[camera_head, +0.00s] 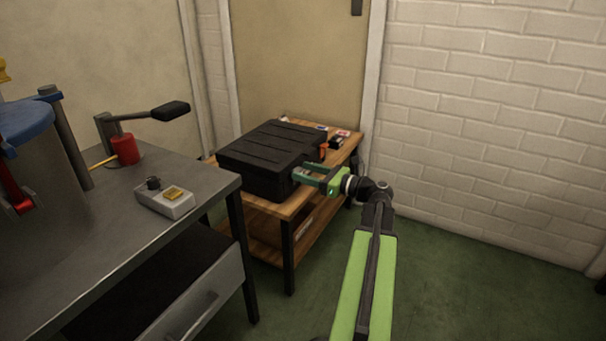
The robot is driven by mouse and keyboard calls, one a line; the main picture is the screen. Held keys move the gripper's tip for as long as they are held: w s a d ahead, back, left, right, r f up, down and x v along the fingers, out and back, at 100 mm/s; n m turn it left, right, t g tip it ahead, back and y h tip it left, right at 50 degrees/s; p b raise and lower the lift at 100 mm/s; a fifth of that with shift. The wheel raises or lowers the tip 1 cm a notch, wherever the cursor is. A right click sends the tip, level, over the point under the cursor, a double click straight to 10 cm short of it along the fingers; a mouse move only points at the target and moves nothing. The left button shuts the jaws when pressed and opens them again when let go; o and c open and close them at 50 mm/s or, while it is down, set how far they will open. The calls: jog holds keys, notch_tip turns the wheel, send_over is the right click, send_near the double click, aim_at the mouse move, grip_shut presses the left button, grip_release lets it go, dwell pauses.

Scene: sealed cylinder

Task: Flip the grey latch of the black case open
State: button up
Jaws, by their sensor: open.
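The black case (268,157) lies closed on a low wooden table, its ridged lid facing up. My gripper (300,173) is at the right side of the case, its green fingers apart and pointing left at the case wall. I cannot tell whether the fingers touch the case. The grey latch cannot be made out; the gripper may cover that part of the case. A small orange part (323,150) shows at the case's right edge, just behind the gripper.
The wooden table (291,207) has several small items behind the case. A grey workbench (110,235) at left carries a grey box (165,199), a red cylinder (126,149) and a large drum (35,185). A door (300,60) and brick wall stand behind. Green floor is free at right.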

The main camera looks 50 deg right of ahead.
jog(key=shift+w, duration=0.2)
jog(key=shift+c, duration=0.4)
jog(key=shift+a, duration=0.1)
grip_shut()
jog(key=f+b, duration=0.1)
jog(key=b, duration=0.1)
jog(key=shift+s+f+t+b, duration=0.1)
jog(key=shift+s+t+b, duration=0.05)
jog(key=shift+t+b, duration=0.25)
jog(key=shift+s+t+b, duration=0.15)
jog(key=shift+t+b, duration=0.15)
jog(key=shift+b, duration=0.25)
jog(key=shift+r, duration=0.35)
jog(key=shift+o, duration=0.4)
grip_release()
